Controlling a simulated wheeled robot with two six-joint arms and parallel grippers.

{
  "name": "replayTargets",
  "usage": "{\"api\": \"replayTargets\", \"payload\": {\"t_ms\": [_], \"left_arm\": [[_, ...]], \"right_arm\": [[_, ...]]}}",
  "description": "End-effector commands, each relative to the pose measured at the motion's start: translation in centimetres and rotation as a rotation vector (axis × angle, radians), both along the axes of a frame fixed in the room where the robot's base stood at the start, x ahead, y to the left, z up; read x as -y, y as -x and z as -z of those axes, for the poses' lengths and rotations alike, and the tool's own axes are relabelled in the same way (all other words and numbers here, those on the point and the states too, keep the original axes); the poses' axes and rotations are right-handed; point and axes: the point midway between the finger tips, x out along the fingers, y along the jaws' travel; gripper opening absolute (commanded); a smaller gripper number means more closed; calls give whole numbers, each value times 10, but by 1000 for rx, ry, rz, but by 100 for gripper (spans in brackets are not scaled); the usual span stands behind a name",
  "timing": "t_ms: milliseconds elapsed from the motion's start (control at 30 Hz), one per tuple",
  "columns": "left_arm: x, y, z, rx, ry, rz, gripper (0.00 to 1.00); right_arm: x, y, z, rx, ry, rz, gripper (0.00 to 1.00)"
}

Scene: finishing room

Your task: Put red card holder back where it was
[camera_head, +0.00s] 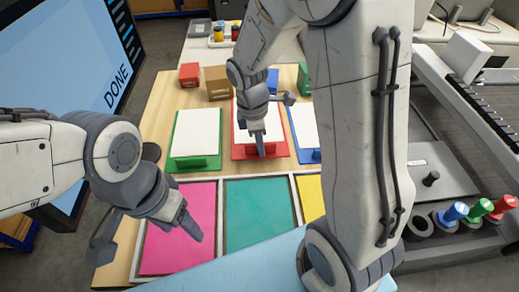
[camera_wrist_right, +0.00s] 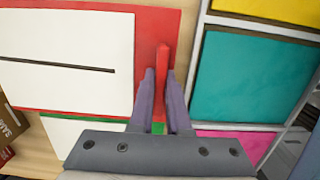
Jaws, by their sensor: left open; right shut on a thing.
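The red card holder (camera_head: 281,150) is a red board with a white card and an upright red handle at its near edge. In the head view it sits between the green card holder (camera_head: 194,169) and the blue card holder (camera_head: 295,146). My right gripper (camera_head: 260,146) is shut on its handle; the right wrist view shows the red handle (camera_wrist_right: 162,75) between the fingers. I cannot tell whether the board touches the table. My left gripper (camera_head: 150,243) is open and empty near the pink panel.
A framed row of pink (camera_head: 180,235), teal (camera_head: 258,215) and yellow (camera_head: 311,196) panels lies in front of the holders. Red (camera_head: 189,74), brown (camera_head: 218,83) and blue boxes stand behind. A screen reading DONE (camera_head: 117,92) is at left. My right arm hides part of the table.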

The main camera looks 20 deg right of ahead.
Motion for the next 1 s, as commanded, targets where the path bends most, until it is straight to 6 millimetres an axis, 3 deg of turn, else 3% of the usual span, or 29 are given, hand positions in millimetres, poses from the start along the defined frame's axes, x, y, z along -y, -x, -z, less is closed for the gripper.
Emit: {"api": "replayTargets", "payload": {"t_ms": [233,600,633,700,1000], "left_arm": [[0,0,-4,0,0,0,66],[0,0,-2,0,0,0,66],[0,0,-2,0,0,0,66],[0,0,-3,0,0,0,66],[0,0,-3,0,0,0,66]], "right_arm": [[-1,1,32,-3,0,-3,0],[-2,0,38,-1,0,-5,0],[-2,0,38,-2,1,-5,19],[-2,0,37,-2,0,-5,45],[-2,0,37,-2,0,-5,45]]}}
